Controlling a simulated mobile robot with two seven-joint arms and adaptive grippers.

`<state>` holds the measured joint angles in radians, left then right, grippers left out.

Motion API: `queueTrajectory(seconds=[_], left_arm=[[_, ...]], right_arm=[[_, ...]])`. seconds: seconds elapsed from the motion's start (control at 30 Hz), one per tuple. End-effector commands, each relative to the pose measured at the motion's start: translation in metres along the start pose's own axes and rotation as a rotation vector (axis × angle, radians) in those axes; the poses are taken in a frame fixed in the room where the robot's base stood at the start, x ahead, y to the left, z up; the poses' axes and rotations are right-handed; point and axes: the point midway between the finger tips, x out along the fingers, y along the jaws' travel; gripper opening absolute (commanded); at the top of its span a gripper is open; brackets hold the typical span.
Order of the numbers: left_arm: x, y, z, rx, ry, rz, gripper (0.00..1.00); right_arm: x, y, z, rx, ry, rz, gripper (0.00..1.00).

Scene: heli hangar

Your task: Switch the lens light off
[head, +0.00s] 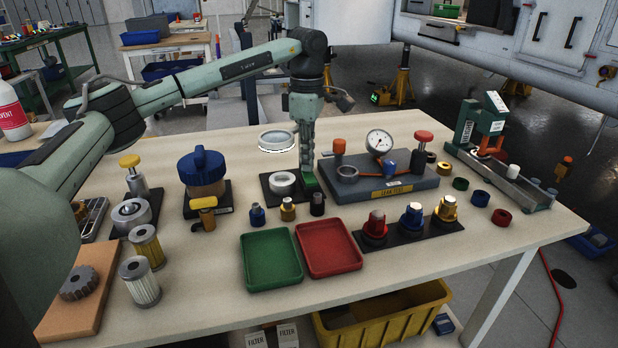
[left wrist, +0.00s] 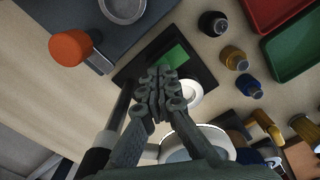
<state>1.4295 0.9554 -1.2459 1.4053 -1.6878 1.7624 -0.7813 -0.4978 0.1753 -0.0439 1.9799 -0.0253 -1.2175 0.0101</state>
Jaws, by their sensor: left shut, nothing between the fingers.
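The lens (head: 277,139), a round glass with a white rim, stands above a black base (head: 270,184) in the middle of the table. Its rim looks bright white, and it also shows in the left wrist view (left wrist: 205,138). A green switch-like block (head: 309,183) sits at the right side of the base; it shows too in the left wrist view (left wrist: 176,54). My left gripper (head: 307,178) points down, shut and empty, with its fingertips right at the green block. I cannot tell whether they touch it. My right gripper is not in view.
A grey leak-test fixture (head: 390,186) with a gauge (head: 379,142) stands close to the right of the gripper. Small blue, brass and black fittings (head: 288,208) stand in front of the base. Green (head: 271,286) and red (head: 330,271) trays lie nearer the front edge.

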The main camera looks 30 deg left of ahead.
Motion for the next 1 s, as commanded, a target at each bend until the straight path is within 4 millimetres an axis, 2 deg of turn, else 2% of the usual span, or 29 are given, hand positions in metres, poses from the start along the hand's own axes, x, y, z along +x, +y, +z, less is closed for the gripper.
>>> queueTrajectory(seconds=[0.53, 1.0], left_arm=[[0.005, 0.000, 0.000, 0.000, 0.000, 0.000, 0.00], [-0.030, 0.000, 0.000, 0.000, 0.000, -0.001, 0.00]], right_arm=[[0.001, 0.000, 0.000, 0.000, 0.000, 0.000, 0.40], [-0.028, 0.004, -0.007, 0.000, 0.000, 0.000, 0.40]])
